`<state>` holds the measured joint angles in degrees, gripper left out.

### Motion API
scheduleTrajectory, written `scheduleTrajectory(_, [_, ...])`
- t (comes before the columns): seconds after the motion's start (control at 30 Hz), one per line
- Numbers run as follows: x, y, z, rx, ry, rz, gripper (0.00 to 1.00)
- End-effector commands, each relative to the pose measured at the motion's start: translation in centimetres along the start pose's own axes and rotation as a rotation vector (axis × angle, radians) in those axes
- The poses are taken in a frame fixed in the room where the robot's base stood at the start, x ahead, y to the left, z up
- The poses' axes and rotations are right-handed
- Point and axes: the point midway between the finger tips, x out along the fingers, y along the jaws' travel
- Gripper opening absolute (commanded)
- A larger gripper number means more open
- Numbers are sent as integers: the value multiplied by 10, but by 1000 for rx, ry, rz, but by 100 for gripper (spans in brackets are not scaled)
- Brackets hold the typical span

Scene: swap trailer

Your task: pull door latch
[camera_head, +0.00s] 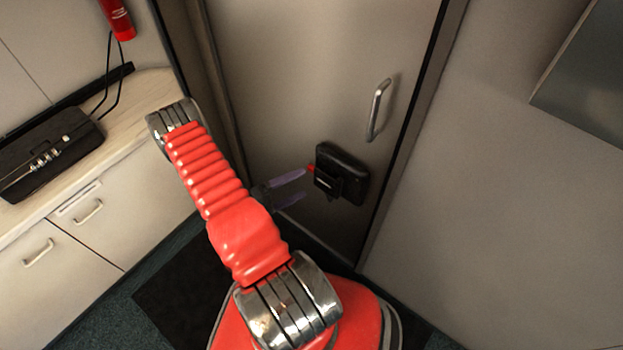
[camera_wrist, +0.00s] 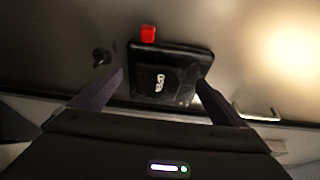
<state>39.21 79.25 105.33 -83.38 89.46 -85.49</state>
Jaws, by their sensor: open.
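The door (camera_head: 300,70) is a grey panel in front of me and looks closed. A black latch box (camera_head: 342,174) is mounted low on it, with a small red tab (camera_head: 311,168) on its left side. In the wrist view the latch box (camera_wrist: 168,72) lies ahead of my fingers, with the red tab (camera_wrist: 148,33) at its top. My gripper (camera_head: 290,187) is open beside the latch box on its left, its two purple fingers pointing toward it. In the wrist view my gripper (camera_wrist: 152,90) has nothing between its fingertips that it clearly holds. Contact with the latch cannot be told.
A metal door handle (camera_head: 378,109) sits above the latch box; it also shows in the wrist view (camera_wrist: 256,115). A counter (camera_head: 150,92) with a black case (camera_head: 48,153) stands at left. A grey box (camera_head: 585,80) juts out at upper right.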

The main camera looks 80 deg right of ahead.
Motion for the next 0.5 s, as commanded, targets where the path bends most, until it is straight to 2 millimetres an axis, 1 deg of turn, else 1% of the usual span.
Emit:
scheduleTrajectory(0.03, [8, 0, -1, 0, 4, 0, 95])
scheduleTrajectory(0.3, [39, 0, -1, 0, 3, 0, 95])
scheduleTrajectory(0.5, [55, 0, -1, 0, 2, 0, 95])
